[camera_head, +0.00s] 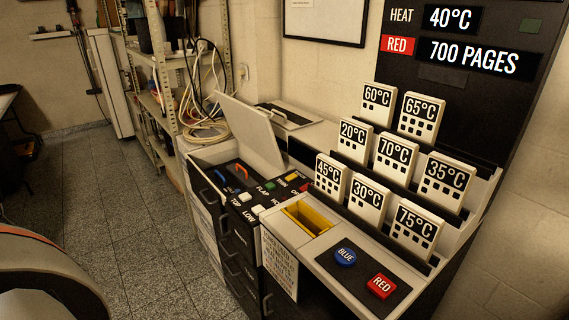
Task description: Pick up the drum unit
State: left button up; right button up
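No part that I can surely identify as the drum unit shows. A large office machine (285,245) stands in the middle, with its light grey lid (247,130) raised. Under the lid is a dark open bay with a small orange handle-like part (242,170) and a small blue part (220,175). I cannot tell whether either belongs to the drum unit. Neither of my grippers is in view.
Temperature cards stand on a stepped rack (462,212) at the right. A blue button (345,257), a red button (381,286) and a yellow-lined slot (318,222) are in front. Shelving (150,85) with cables stands behind.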

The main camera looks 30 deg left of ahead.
aim_at(239, 173)
jog(key=k+l+z, duration=0.2)
jog(key=k, duration=0.45)
jog(key=j+z, duration=0.15)
jog(key=z, duration=3.05)
jog(key=k+j+z, duration=0.15)
jog(key=k, duration=0.25)
jog(key=k+j+z, duration=0.2)
jog(key=k, duration=0.85)
jog(key=k+j, duration=0.15)
jog(key=k, duration=0.5)
jog(key=k+u, duration=0.1)
jog(key=k, duration=0.55)
jog(key=k+u, duration=0.3)
jog(key=k, duration=0.15)
jog(key=k+j+u, duration=0.1)
jog(key=k+u, duration=0.2)
jog(key=k, duration=0.15)
jog(key=k+u, duration=0.35)
jog(key=k+j+u, duration=0.15)
jog(key=k+u, duration=0.2)
jog(key=k, duration=0.1)
